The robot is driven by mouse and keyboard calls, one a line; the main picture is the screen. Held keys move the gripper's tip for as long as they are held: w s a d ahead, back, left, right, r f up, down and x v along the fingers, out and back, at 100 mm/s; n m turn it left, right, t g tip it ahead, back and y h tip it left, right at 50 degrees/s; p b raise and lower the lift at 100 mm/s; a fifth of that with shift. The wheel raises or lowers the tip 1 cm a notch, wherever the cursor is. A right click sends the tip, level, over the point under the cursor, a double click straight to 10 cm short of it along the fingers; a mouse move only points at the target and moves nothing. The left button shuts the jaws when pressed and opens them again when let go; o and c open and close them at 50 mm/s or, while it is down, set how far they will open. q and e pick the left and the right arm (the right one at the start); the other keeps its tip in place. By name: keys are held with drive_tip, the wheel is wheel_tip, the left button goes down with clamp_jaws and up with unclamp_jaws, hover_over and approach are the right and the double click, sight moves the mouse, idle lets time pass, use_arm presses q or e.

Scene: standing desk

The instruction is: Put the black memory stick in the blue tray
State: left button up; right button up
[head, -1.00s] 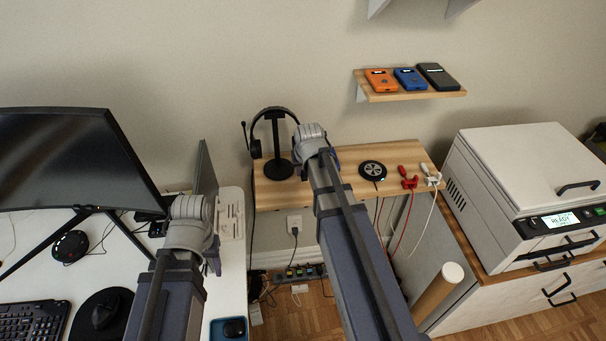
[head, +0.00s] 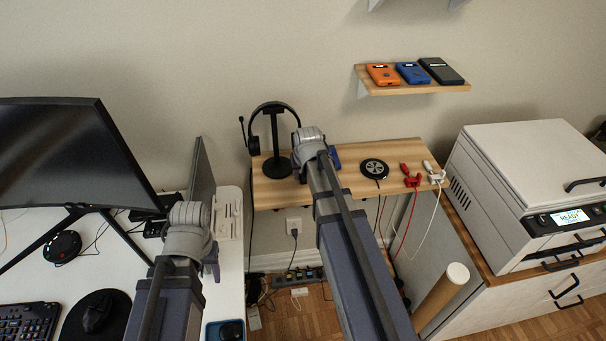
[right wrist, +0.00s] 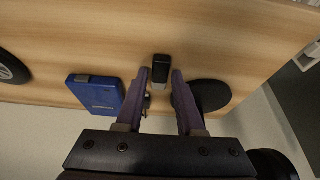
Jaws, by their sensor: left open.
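The black memory stick (right wrist: 160,68) lies on the wooden shelf in the right wrist view. My right gripper (right wrist: 160,77) is open, with its two fingertips on either side of the stick's near end and gaps left between. In the head view my right arm hides the stick. My left gripper (head: 212,268) is open above the white desk, mostly hidden behind its own wrist. The blue tray (head: 209,331) shows at the bottom edge of the head view, partly cut off, with a dark object in it.
A blue box (right wrist: 97,95) lies left of the stick, and the headphone stand's round base (right wrist: 208,96) is close on the right. A monitor (head: 70,150) stands on the desk.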

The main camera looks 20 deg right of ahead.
drive_tip(key=shift+o, duration=1.1)
